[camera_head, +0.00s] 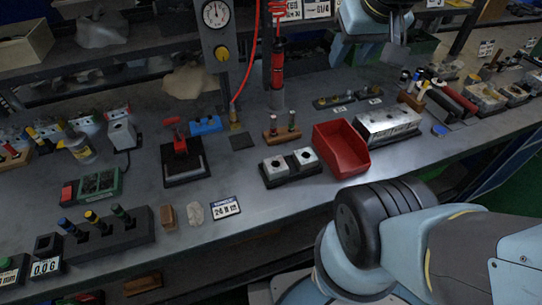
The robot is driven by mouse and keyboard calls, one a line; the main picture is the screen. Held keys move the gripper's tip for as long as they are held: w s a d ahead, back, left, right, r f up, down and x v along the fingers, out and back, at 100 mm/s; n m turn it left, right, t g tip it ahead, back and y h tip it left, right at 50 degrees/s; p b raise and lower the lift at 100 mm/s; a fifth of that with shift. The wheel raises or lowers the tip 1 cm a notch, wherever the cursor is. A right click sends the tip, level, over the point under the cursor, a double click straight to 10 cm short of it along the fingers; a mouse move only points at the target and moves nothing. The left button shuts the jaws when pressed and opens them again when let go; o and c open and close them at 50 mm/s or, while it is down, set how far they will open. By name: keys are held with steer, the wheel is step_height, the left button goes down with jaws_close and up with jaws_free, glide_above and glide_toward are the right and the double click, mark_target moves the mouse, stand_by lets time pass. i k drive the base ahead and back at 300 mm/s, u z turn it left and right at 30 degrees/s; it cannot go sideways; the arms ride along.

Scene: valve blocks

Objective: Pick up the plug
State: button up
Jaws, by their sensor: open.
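My gripper (397,38) hangs at the top edge, right of centre, above the back of the bench. It is open, with nothing seen between its fingers, and is partly cut off by the frame. Which item is the plug is not clear. Two more pegs stand in a wooden block (284,135) near the middle. My gripper is apart from all of these.
A long metal block (388,125) stands right of the bin. A gauge post (217,40) and red hose (251,60) rise behind. The front middle of the bench is mostly clear.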

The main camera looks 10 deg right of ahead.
mark_target(376, 87)
steer(key=z, duration=0.1)
steer(key=k, duration=0.85)
steer(key=u, duration=0.5)
steer(key=i, duration=1)
steer(key=z, duration=1.25)
